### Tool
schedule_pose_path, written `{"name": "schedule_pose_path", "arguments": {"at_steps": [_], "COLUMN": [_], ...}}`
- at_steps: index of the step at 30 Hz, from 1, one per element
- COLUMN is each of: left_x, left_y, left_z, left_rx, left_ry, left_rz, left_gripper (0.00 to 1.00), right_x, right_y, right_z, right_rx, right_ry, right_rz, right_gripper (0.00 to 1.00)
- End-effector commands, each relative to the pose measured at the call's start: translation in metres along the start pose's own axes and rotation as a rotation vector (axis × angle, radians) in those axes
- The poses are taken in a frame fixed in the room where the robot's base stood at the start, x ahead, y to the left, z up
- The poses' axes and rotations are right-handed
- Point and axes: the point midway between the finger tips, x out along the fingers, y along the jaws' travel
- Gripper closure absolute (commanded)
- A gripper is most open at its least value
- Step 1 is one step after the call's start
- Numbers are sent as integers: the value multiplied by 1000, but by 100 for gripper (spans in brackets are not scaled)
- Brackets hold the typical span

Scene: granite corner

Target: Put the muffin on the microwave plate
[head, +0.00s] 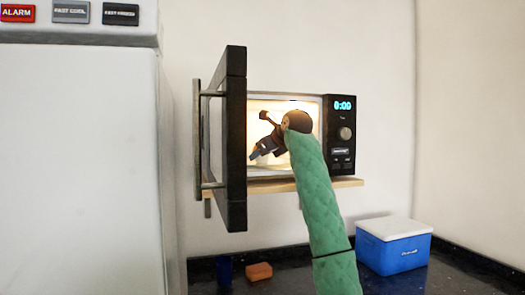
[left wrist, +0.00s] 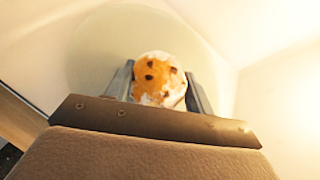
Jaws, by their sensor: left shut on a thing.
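The muffin (left wrist: 158,78), orange-brown with dark chips and white patches, is between the two fingers of my left gripper (left wrist: 159,88) in the left wrist view. The gripper is shut on it. Behind the muffin lies the pale round microwave plate (left wrist: 95,48); I cannot tell whether the muffin touches it. In the head view, the microwave (head: 340,165) is open and lit, and my left gripper (head: 260,151) reaches inside its cavity. The muffin cannot be made out there, and my wrist hides part of the cavity. My right gripper is not in view.
The microwave door (head: 235,140) stands swung open at the left of the cavity. The microwave rests on a wooden shelf (head: 345,183). Below, on the dark counter (head: 310,258), are a blue-white cooler box (head: 393,250), an orange sponge (head: 258,271) and a dark blue cup (head: 224,270).

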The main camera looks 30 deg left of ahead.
Motion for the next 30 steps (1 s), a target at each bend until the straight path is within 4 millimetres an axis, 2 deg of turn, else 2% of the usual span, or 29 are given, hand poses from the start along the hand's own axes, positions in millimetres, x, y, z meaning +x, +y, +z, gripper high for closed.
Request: {"name": "schedule_pose_path", "arguments": {"at_steps": [11, 12, 15, 26, 30], "left_x": [1, 0, 0, -1, -16], "left_y": [1, 1, 0, 0, -1], "left_z": [-2, -2, -2, 2, -2], "left_rx": [-1, -1, -1, -1, -2], "left_ry": [0, 0, 0, 0, 1], "left_rz": [-1, -1, -1, -1, -4], "left_gripper": [52, 43, 25, 25, 25], "right_x": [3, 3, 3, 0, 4], "right_y": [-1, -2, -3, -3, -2], "right_z": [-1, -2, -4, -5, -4], "right_rx": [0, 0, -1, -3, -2], "right_ry": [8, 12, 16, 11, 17], "right_rz": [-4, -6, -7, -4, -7], "right_gripper": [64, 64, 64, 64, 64]}}
